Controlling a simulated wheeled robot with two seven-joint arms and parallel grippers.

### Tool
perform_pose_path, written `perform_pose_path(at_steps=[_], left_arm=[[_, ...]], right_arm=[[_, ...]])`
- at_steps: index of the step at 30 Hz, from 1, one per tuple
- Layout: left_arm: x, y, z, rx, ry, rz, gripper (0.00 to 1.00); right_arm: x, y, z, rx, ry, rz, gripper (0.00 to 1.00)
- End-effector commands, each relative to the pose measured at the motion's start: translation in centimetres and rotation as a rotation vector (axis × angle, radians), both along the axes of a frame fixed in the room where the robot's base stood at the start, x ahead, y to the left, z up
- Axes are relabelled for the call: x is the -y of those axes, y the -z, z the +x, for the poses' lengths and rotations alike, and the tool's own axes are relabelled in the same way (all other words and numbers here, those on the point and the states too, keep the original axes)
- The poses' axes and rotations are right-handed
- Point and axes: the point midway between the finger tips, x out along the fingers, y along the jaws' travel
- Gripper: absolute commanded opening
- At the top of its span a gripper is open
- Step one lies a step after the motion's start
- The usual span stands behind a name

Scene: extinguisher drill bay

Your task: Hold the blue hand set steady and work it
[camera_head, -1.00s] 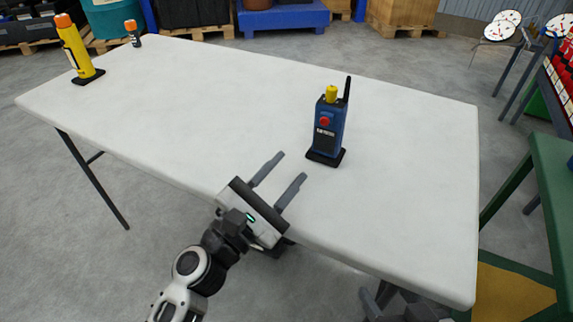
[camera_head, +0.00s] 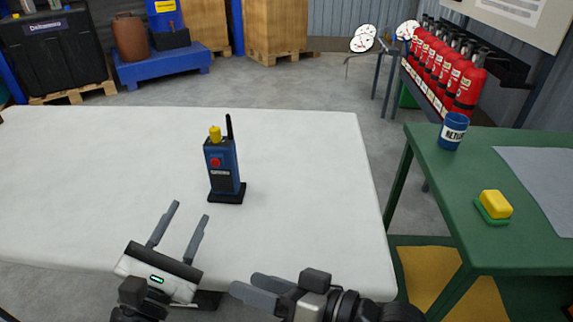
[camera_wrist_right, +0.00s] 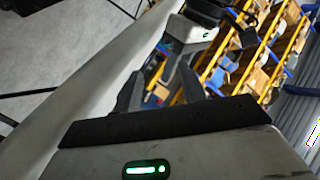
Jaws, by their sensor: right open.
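The blue hand set (camera_head: 222,170) stands upright in a black base on the white table (camera_head: 300,150). It has a yellow knob on top, a black antenna and a red button on its front. My left gripper (camera_head: 188,212) is open and empty, its fingers pointing towards the hand set from the near side, apart from it. My right gripper (camera_head: 246,283) is open and low at the table's near edge, right of the left one, also apart from the hand set. Its fingers show in the right wrist view (camera_wrist_right: 158,78), with my left gripper beyond; the hand set is not visible there.
A green bench (camera_head: 520,255) stands to the right, with a blue mug (camera_head: 453,131) and a yellow block (camera_head: 495,204) on a green base. Red extinguishers (camera_head: 440,65) line a rack behind it. The white table is clear around the hand set.

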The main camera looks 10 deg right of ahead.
Motion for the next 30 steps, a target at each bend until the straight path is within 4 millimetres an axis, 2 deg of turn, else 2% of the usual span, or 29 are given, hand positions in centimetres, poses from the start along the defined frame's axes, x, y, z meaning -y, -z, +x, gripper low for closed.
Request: perform_pose_path(at_steps=[1,8,12,15,18,23,30], left_arm=[[0.0,0.0,0.0,0.0,0.0,0.0,0.36],[0.0,0.0,0.0,0.0,0.0,0.0,0.36],[0.0,0.0,0.0,0.0,0.0,0.0,0.36],[0.0,0.0,0.0,0.0,0.0,0.0,0.36],[0.0,0.0,0.0,0.0,0.0,0.0,0.36],[0.0,0.0,0.0,0.0,0.0,0.0,0.36],[0.0,0.0,0.0,0.0,0.0,0.0,0.36]], right_arm=[[0.6,-0.6,1.2,0.053,0.006,-0.038,0.41],[3.2,-3.9,6.5,0.295,0.052,-0.201,0.41],[5.1,-7.1,9.6,0.461,0.092,-0.301,0.41],[6.1,-9.2,11.2,0.555,0.117,-0.354,0.41],[6.7,-10.4,12.1,0.609,0.133,-0.382,0.41],[6.5,-11.0,13.1,0.633,0.142,-0.392,0.41],[3.8,-11.1,16.2,0.632,0.141,-0.39,0.41]])
